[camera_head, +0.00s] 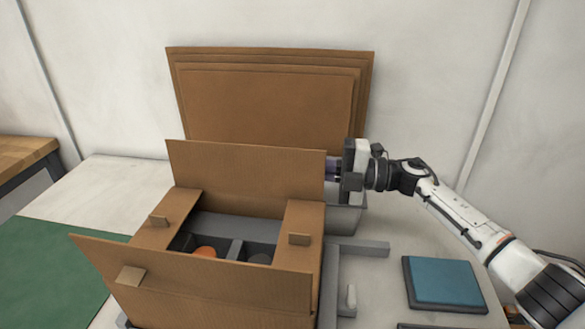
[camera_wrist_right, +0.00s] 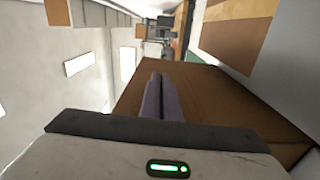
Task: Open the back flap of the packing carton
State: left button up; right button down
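The packing carton (camera_head: 205,293) stands on the table with its top open. Its back flap (camera_head: 245,180) stands roughly upright. The front flap (camera_head: 195,273) is raised and leans outward, and the side flaps (camera_head: 304,220) lie at the left and right of the opening. My right gripper (camera_head: 333,168) is at the right edge of the back flap, with its fingertips partly hidden by the flap. In the right wrist view its fingers (camera_wrist_right: 160,97) are together, lying along a brown cardboard surface (camera_wrist_right: 205,95); contact is unclear. My left gripper is not in view.
Flat cardboard sheets (camera_head: 270,95) lean on the wall behind the carton. A grey bin (camera_head: 345,215) stands under my right gripper. A blue-topped tray (camera_head: 443,281) lies at the right, and a green mat (camera_head: 60,260) at the left. Dark compartments show inside the carton.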

jog(key=shift+w+m, duration=0.15)
jog(key=shift+m, duration=0.15)
dwell(0.4)
jog(key=c, duration=2)
grip_release()
jog(key=shift+d, duration=0.1)
jog(key=b+v, duration=0.2)
jog(key=v, duration=0.8)
jog(key=shift+d+f, duration=0.1)
